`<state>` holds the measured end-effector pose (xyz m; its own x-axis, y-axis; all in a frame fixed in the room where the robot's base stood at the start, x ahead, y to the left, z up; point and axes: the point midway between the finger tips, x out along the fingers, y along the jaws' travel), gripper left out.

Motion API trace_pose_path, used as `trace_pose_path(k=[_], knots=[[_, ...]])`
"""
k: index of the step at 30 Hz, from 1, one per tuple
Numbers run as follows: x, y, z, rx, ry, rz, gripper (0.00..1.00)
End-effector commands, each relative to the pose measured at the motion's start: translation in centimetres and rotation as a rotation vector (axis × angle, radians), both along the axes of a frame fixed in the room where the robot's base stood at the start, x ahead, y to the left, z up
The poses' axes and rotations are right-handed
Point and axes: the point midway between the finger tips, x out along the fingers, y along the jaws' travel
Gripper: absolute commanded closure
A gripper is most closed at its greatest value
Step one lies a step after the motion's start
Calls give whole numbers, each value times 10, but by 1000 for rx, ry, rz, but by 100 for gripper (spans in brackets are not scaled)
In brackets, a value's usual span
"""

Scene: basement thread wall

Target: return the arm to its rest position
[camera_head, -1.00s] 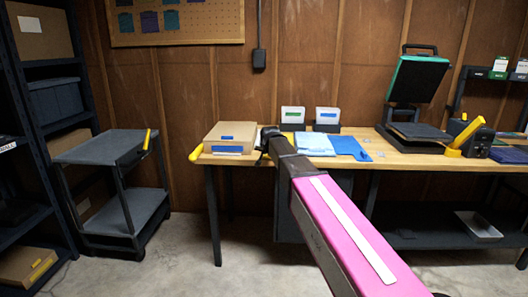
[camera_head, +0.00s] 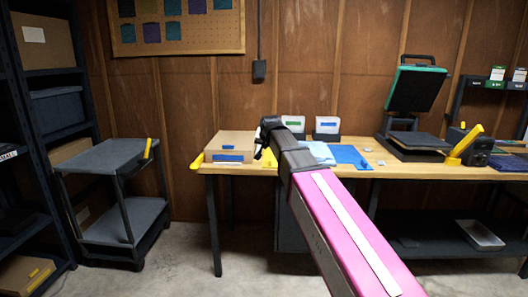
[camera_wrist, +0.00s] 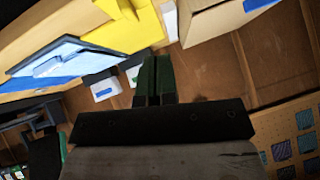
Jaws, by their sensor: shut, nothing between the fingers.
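My gripper (camera_head: 268,124) is at the far end of my pink and grey arm, in front of the workbench (camera_head: 385,166) in the head view. In the wrist view my gripper (camera_wrist: 154,62) shows as two dark fingers side by side, shut with nothing between them. In the head view, the arm reaches from the lower right up toward the bench and hides part of its front edge and the fingertips.
A grey cart (camera_head: 105,156) and dark shelving (camera_head: 40,130) stand left. Concrete floor before the bench is clear.

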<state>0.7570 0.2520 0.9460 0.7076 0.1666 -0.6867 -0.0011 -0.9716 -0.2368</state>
Motion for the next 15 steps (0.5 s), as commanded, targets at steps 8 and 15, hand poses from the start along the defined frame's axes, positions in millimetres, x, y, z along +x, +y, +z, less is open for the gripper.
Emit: trace_pose_path(k=[8, 15], knots=[[-17, -3, 11, -4, 6, -1, 100], [-37, -47, -61, -65, 110, -5, 100]])
